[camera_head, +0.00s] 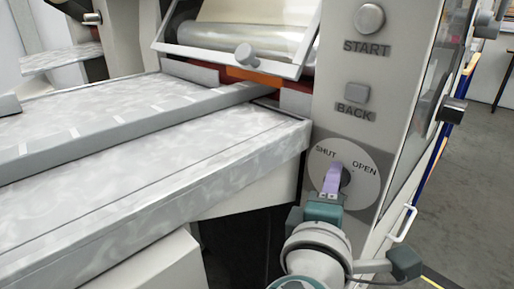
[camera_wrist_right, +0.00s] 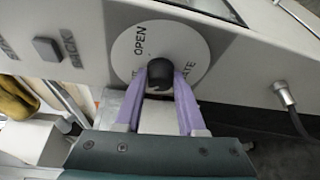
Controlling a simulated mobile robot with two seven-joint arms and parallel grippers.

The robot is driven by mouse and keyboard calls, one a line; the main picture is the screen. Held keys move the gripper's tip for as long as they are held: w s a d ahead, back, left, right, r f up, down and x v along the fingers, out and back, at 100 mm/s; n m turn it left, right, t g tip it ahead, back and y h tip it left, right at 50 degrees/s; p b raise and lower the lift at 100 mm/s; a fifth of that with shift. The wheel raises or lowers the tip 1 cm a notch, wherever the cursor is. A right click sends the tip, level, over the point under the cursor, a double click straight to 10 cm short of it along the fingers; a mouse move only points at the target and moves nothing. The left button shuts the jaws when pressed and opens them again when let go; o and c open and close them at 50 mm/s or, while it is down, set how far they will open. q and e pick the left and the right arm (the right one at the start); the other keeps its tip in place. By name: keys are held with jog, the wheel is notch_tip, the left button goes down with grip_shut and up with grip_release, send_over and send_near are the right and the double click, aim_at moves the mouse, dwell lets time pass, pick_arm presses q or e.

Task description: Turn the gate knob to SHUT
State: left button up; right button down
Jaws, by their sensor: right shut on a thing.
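The gate knob (camera_wrist_right: 161,73) is a small black knob on a round pale dial plate (camera_wrist_right: 195,45) marked OPEN, with GATE partly readable, in the right wrist view. In the head view the dial plate (camera_head: 364,172) shows SHUT at its upper left and OPEN at its right. My right gripper (camera_head: 334,180) has purple fingers, and they are shut on the gate knob (camera_head: 346,176), one finger on each side. Much of the knob is hidden by the fingers in the head view, so I cannot tell which word it points to. My left gripper is not in view.
A START button (camera_head: 370,18) and a BACK button (camera_head: 356,93) sit above the dial on the same panel. A grey machine bed (camera_head: 150,170) lies to the left. A white handle (camera_head: 404,223) stands out at the panel's right side.

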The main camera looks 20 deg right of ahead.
jog(key=shift+n, duration=0.3)
dwell(0.4)
jog(key=c, duration=0.8)
grip_release()
jog(key=v, duration=1)
jog(key=shift+r, duration=0.15)
